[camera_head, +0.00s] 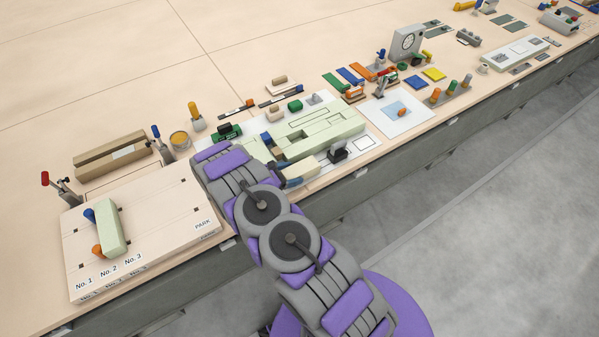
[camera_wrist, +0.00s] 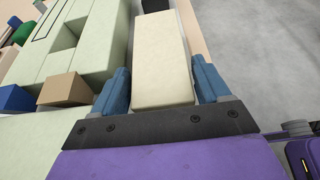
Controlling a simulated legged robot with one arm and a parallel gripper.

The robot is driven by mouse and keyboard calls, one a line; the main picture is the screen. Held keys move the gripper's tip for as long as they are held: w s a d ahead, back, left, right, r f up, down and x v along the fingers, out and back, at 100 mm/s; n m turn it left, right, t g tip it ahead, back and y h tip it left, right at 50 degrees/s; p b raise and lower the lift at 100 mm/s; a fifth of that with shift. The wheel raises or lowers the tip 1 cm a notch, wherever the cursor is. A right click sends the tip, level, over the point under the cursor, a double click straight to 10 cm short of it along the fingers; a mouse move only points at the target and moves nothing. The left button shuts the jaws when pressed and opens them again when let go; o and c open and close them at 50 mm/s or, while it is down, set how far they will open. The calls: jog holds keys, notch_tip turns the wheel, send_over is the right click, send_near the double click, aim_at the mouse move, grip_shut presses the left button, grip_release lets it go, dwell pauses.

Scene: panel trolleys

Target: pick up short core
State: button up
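A cream rectangular block (camera_wrist: 163,60), which may be the short core, lies lengthwise between the two blue fingers of my gripper (camera_wrist: 162,82) in the wrist view. One finger is along each long side, very close to it. I cannot tell whether both fingers press on it. In the head view the cream block (camera_head: 302,170) is at the front edge of the bench, beside a pale green slotted block (camera_head: 318,130). A blue finger shows along its near side; my arm hides part of it.
A small tan block (camera_wrist: 66,89) and a blue block (camera_wrist: 15,98) are left of my gripper. A dark stand (camera_head: 337,153) is right of the cream block. A PARK board (camera_head: 175,215) with a green bar (camera_head: 112,228) is at left. Grey floor lies beyond the bench edge.

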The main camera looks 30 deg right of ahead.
jog(key=shift+c, duration=1.4)
jog(key=shift+d, duration=0.4)
jog(key=c, duration=0.4)
jog(key=shift+a, duration=0.1)
